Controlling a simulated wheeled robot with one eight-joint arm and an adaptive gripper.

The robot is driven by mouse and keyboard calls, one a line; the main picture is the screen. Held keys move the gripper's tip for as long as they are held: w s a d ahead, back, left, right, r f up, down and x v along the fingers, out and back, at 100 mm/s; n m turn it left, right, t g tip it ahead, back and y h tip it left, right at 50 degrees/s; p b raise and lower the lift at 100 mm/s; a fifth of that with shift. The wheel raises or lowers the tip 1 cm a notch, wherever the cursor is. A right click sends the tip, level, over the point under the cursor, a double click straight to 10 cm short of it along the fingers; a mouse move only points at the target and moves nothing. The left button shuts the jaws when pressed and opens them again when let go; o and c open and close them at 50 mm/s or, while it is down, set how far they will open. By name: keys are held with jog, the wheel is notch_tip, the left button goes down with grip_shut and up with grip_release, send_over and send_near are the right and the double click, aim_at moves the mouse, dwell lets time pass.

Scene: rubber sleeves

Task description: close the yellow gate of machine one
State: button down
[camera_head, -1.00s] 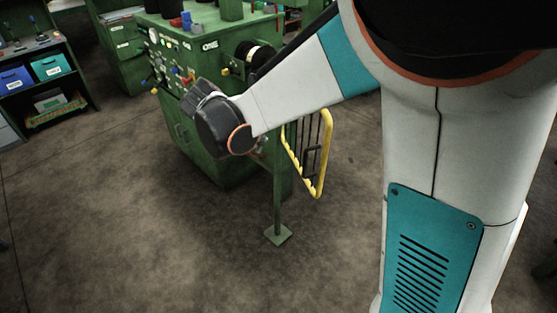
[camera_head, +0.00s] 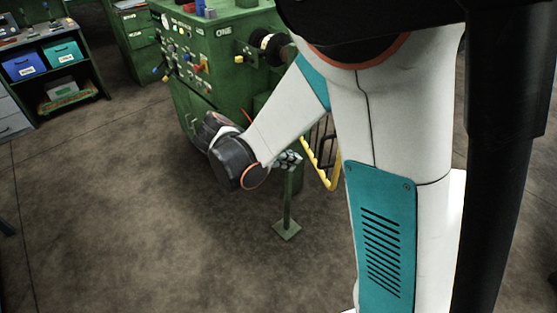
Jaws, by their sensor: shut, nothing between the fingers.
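The yellow gate (camera_head: 322,173) is a yellow-framed panel with dark bars, standing beside a green post (camera_head: 287,208). My arm hides its upper part, and I cannot tell how far it stands open. Machine one (camera_head: 228,66) is the green cabinet marked ONE, behind my arm. My gripper (camera_head: 290,160) shows past my wrist, at the top of the post and just left of the gate. Its fingers are shut and empty. I cannot tell whether they touch the post or the gate.
A dark shelf at the left holds a blue bin (camera_head: 25,65) and a teal bin (camera_head: 62,53). Another green cabinet (camera_head: 133,35) stands at the back. Knobs and buttons line the machine's front. The brown floor (camera_head: 150,220) in the left foreground is clear.

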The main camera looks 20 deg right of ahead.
jog(key=d+f+b, duration=0.1)
jog(key=d, duration=0.5)
jog(key=shift+w+f+b, duration=0.3)
jog(key=shift+w+f, duration=0.05)
jog(key=shift+f, duration=0.05)
jog(key=shift+d, duration=0.1)
